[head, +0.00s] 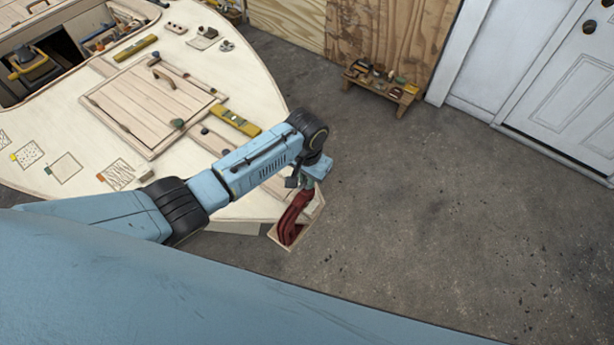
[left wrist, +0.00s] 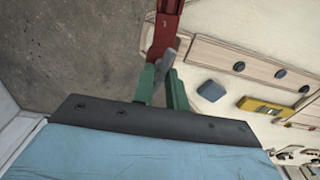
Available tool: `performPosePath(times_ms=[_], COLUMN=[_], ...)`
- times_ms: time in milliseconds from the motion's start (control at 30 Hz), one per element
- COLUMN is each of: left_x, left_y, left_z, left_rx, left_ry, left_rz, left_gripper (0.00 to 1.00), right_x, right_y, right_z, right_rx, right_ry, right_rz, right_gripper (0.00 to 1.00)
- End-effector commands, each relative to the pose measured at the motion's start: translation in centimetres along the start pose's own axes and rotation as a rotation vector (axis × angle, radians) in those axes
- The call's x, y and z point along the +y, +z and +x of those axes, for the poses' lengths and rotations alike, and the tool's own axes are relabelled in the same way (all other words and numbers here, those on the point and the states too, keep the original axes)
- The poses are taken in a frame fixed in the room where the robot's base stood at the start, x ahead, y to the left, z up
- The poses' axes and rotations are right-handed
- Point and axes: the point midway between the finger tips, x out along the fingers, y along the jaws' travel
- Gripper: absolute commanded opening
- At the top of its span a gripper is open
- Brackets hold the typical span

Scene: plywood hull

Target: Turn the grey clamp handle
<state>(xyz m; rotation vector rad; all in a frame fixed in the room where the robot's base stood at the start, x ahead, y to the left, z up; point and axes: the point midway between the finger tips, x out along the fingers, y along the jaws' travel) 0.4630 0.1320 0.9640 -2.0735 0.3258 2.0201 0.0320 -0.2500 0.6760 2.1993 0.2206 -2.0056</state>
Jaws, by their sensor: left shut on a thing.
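A red clamp (head: 293,217) stands on a small wooden block at the near tip of the plywood hull (head: 240,75). My left gripper (head: 303,184) is at the upper end of the clamp. In the left wrist view, the left gripper's green fingers (left wrist: 161,88) are closed on the grey clamp handle (left wrist: 163,66), which sticks out between them. The red clamp body (left wrist: 165,25) lies just beyond the handle. In the head view, the handle is mostly hidden by the gripper and wrist. My right gripper is not in view.
A hatch panel (head: 150,100) and yellow spirit levels (head: 236,121) lie on the hull. A blue block (left wrist: 211,90) is on the hull in the left wrist view. A low wooden bench (head: 381,88) stands by the wall. The concrete floor (head: 420,200) to the right is clear.

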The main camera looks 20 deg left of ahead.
Motion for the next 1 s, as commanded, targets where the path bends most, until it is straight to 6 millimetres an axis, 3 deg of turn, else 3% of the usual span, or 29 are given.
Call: performPosePath(times_ms=[500,1000], left_x=[0.16,0.2], left_y=[0.3,0.3], left_z=[0.25,0.27], left_rx=[-0.009,-0.009], left_ry=[-0.004,-0.007], left_rz=[-0.451,-0.643], left_gripper=[0.0,0.0], right_x=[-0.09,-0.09], right_y=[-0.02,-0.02], right_z=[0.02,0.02], right_rx=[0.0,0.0], right_ry=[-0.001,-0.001], right_rz=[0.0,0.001], right_gripper=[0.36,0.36])
